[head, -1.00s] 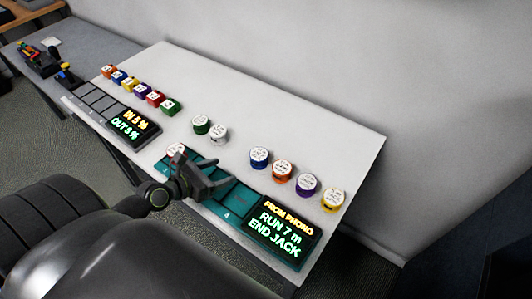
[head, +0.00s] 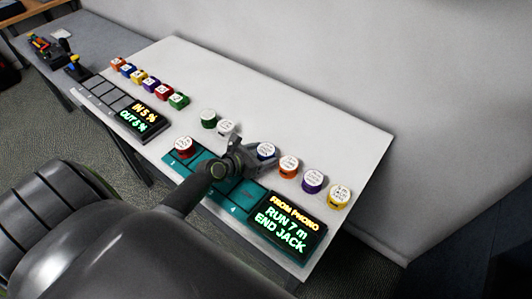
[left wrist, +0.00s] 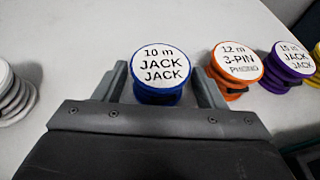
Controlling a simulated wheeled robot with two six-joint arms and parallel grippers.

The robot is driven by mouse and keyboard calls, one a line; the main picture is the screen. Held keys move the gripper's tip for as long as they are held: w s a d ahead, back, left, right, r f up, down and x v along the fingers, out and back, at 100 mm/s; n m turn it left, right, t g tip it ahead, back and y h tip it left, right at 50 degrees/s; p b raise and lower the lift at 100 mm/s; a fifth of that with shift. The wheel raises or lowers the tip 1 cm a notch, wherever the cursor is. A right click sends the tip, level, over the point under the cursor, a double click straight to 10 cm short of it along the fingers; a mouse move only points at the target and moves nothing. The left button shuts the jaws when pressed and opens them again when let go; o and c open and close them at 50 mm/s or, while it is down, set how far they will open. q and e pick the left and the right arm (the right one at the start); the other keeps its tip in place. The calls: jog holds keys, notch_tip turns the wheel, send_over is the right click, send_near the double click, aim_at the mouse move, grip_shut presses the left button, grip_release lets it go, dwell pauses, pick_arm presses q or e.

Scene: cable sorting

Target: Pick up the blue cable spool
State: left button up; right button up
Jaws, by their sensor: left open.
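The blue cable spool (head: 266,150) stands on the white table, with a white top label. In the left wrist view the blue spool (left wrist: 160,92) reads "10 m JACK JACK". My left gripper (head: 262,152) is open at the near side of the spool in the head view. In the left wrist view the fingers of my left gripper (left wrist: 161,84) stand on either side of the spool, with a gap visible on the left. Whether the right finger touches it I cannot tell. My right gripper is not in view.
An orange spool (left wrist: 236,70) stands close right of the blue one, then purple (left wrist: 288,62) and yellow (head: 339,196) ones. A white spool (left wrist: 14,95) is to the left. A red spool (head: 186,147) sits on the teal tray (head: 180,163). The table behind the spools is clear.

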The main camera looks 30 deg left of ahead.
pick_arm(q)
jog(key=shift+x, duration=1)
jog(key=shift+s, duration=0.1)
jog(key=c, duration=0.8)
jog(key=shift+r, duration=0.1)
